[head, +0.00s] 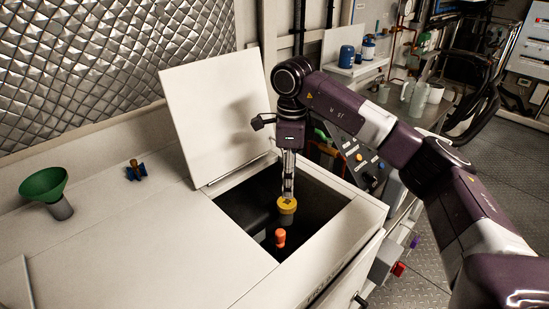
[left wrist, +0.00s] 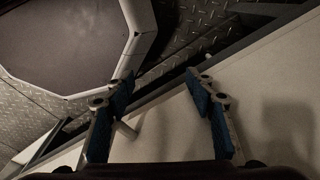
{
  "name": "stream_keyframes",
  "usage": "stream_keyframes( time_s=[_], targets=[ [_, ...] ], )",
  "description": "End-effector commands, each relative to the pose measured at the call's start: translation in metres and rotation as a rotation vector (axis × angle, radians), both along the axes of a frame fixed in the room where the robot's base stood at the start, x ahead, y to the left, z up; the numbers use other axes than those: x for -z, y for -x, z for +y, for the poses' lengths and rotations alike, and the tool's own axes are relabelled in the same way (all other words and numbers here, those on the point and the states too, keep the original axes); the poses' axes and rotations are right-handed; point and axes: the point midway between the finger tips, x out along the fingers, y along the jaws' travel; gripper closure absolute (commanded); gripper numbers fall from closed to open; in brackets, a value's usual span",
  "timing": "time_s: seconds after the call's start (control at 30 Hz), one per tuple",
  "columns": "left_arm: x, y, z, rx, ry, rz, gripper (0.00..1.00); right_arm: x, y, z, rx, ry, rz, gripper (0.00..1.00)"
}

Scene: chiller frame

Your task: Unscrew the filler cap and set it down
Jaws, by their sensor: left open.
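The yellow filler cap (head: 287,206) sits on a neck inside the open square hatch of the white cabinet in the head view. My right gripper (head: 287,196) points straight down from above, its fingertips at the top of the cap. The fingers look narrow from this side, and I cannot tell whether they grip it. My left gripper (left wrist: 160,84) shows only in the left wrist view, its two blue-padded fingers wide apart with nothing between them.
An orange-topped part (head: 280,238) stands in the hatch near the cap. The raised lid (head: 215,110) stands behind the opening.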

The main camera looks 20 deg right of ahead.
Motion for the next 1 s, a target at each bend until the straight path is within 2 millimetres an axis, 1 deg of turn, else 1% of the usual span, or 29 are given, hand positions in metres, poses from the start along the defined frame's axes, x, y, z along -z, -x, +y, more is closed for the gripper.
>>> stream_keyframes(
  time_s=[0.03, 0.1, 0.17, 0.3, 0.47, 0.6, 0.8, 1.0],
  targets=[
    [0.0, 0.011, 0.0, 0.0, -0.001, 0.013, 0.5, 0.0, 0.0, 0.0, 0.0, 0.0, 0.0, 0.42],
    [-0.001, 0.021, 0.001, 0.0, -0.001, 0.025, 0.5, 0.003, 0.0, 0.0, 0.0, 0.0, 0.001, 0.42],
    [-0.003, 0.027, 0.001, 0.0, -0.002, 0.033, 0.5, 0.008, 0.001, 0.0, 0.001, 0.001, 0.003, 0.42],
    [-0.01, 0.035, 0.002, 0.001, -0.004, 0.045, 0.5, 0.027, 0.002, -0.001, 0.001, 0.0, 0.005, 0.42],
    [-0.018, 0.035, 0.002, 0.001, -0.004, 0.044, 0.5, 0.052, 0.002, 0.0, 0.001, 0.0, 0.004, 0.42],
    [-0.023, 0.028, 0.002, 0.002, -0.003, 0.035, 0.5, 0.068, 0.001, 0.0, 0.001, 0.0, 0.002, 0.42],
    [-0.026, 0.015, 0.0, 0.002, -0.001, 0.017, 0.5, 0.078, 0.001, 0.0, 0.0, 0.0, 0.0, 0.42],
    [-0.025, 0.017, 0.0, 0.002, 0.0, 0.019, 0.5, 0.078, 0.001, 0.0, 0.0, 0.0, 0.0, 0.42]
  ],
)
